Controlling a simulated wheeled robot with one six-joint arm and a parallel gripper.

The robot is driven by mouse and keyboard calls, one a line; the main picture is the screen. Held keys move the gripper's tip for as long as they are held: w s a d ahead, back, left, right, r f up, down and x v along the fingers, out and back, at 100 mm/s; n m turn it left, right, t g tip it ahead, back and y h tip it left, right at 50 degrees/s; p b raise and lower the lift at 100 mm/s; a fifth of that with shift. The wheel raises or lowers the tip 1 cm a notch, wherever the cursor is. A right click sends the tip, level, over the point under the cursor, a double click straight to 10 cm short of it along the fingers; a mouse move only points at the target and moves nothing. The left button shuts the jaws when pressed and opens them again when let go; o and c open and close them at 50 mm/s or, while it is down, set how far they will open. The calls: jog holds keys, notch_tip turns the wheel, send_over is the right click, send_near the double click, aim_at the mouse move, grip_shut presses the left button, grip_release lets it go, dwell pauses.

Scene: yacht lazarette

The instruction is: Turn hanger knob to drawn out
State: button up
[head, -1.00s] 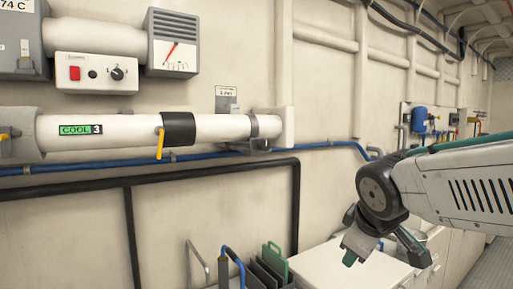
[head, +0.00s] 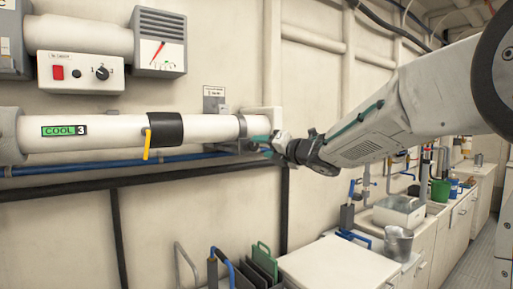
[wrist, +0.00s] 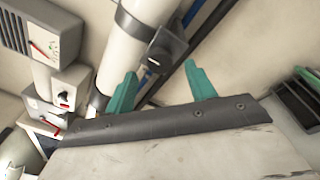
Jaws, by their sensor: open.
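A white pipe (head: 110,131) with a "COOL 3" label runs along the wall. My gripper (head: 262,145) is at the pipe's right end in the head view and hides the block there. In the wrist view my gripper (wrist: 162,80) is open and empty, its teal fingers short of the block and apart from it.
A control box (head: 80,73) and a gauge (head: 160,43) are above. A blue hose (head: 60,168) and dark pipe run below. A white counter (head: 335,265) stands lower right.

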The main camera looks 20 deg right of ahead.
aim_at(255, 146)
jog(key=x, duration=0.4)
jog(key=c, duration=1)
jog(key=shift+o, duration=0.2)
